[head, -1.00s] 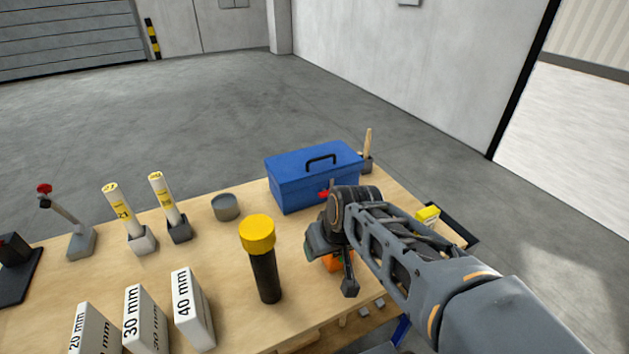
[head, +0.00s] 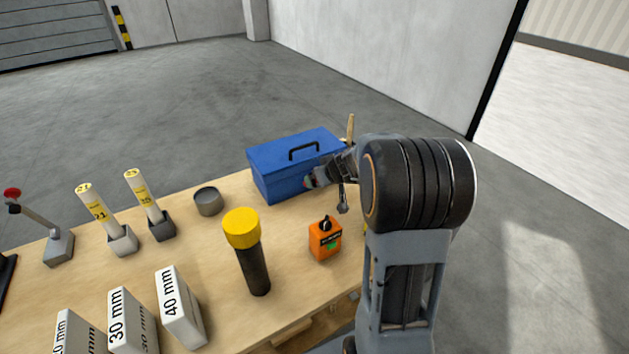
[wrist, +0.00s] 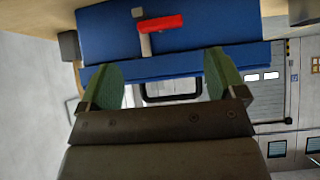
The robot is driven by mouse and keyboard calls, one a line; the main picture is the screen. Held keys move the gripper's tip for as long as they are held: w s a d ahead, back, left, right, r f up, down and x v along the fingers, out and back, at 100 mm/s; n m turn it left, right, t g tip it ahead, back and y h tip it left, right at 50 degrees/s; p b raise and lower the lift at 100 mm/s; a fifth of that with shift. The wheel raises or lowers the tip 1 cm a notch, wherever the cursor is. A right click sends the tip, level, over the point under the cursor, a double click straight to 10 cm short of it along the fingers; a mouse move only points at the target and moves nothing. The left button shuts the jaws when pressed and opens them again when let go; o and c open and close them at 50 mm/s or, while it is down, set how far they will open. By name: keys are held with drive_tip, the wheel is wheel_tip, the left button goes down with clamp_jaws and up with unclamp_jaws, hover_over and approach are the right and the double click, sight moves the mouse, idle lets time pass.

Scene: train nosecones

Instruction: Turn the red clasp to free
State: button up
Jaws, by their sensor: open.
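The red clasp (wrist: 161,24) shows in the wrist view as a red bar on a pale metal strip, on the front of the blue toolbox (wrist: 105,35). The bar lies roughly across the strip. In the head view the blue toolbox (head: 275,186) stands at the back of the bench with its lid shut and its black handle on top. My gripper (wrist: 160,82) is open and empty, its green finger pads apart. It faces the toolbox front, and the clasp shows beyond the gap, not between the pads. In the head view the gripper largely hides the clasp.
An orange box with a black knob (head: 326,238) stands in front of the toolbox. A yellow-capped black cylinder (head: 247,250) stands nearer, left of it. A grey round tin (head: 208,201) is left of the toolbox. White size blocks (head: 180,306) stand at the front left.

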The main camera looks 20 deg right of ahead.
drive_tip(key=x, duration=0.7)
drive_tip(key=shift+w+f, duration=0.15)
drive_tip(key=shift+a, duration=0.1)
drive_tip(key=c, duration=0.9)
